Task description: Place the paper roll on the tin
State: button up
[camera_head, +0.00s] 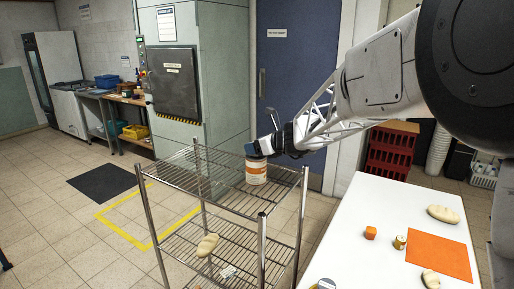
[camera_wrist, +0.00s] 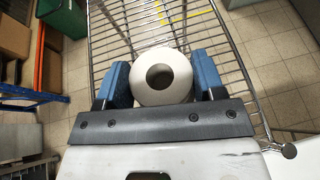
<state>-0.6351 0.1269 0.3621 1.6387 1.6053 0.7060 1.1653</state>
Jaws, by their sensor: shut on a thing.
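The paper roll (camera_wrist: 180,78) is a white ring with a dark centre hole, seen end-on in the wrist view. It sits between the two blue fingers of my gripper (camera_wrist: 162,84), which is shut on it. In the head view my gripper (camera_head: 256,150) is over the rack's top shelf, fingers pointing down. Directly below the fingers is a white cylinder with an orange band (camera_head: 256,174), which looks like the tin. I cannot tell where the roll ends and this cylinder begins, or whether they touch. The wrist view does not show the tin under the roll.
The wire rack (camera_head: 182,168) has open room on its top shelf left of the cylinder. A bread-like loaf (camera_head: 207,245) lies on its lower shelf.

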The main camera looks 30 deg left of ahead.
jog(key=shift+f, duration=0.25)
jog(key=shift+f, duration=0.15)
jog(key=o, duration=0.9)
jog(key=shift+r, duration=0.2)
jog(key=v, duration=1.2)
jog(key=shift+f, duration=0.1)
jog(key=shift+d, duration=0.15)
